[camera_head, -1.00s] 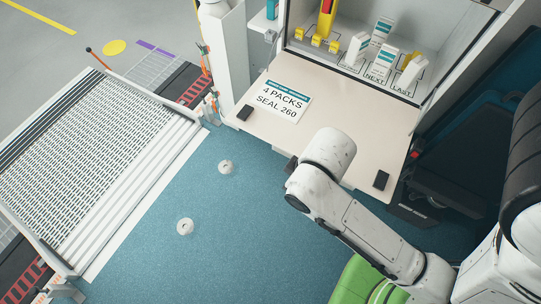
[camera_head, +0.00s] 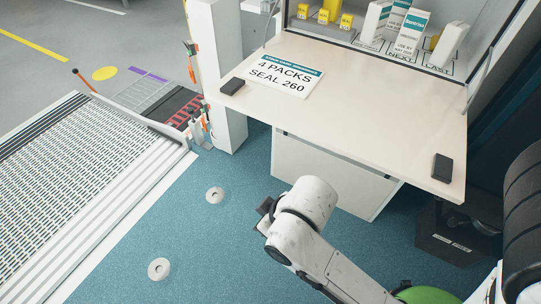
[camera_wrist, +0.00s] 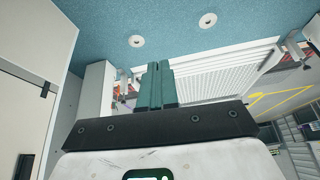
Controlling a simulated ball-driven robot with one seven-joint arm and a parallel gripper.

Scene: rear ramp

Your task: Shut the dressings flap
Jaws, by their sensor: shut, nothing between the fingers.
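The dressings flap (camera_head: 360,100) is a cream board folded down flat, open, in front of the cabinet in the head view.
White and teal packs (camera_head: 405,28) and yellow boxes (camera_head: 330,12) stand in the cabinet behind the flap. A white cabinet base (camera_head: 325,175) is under it. A white post (camera_head: 217,80) stands left. The ramp (camera_head: 75,190) is further left. Blue floor between is clear except two round floor fittings.

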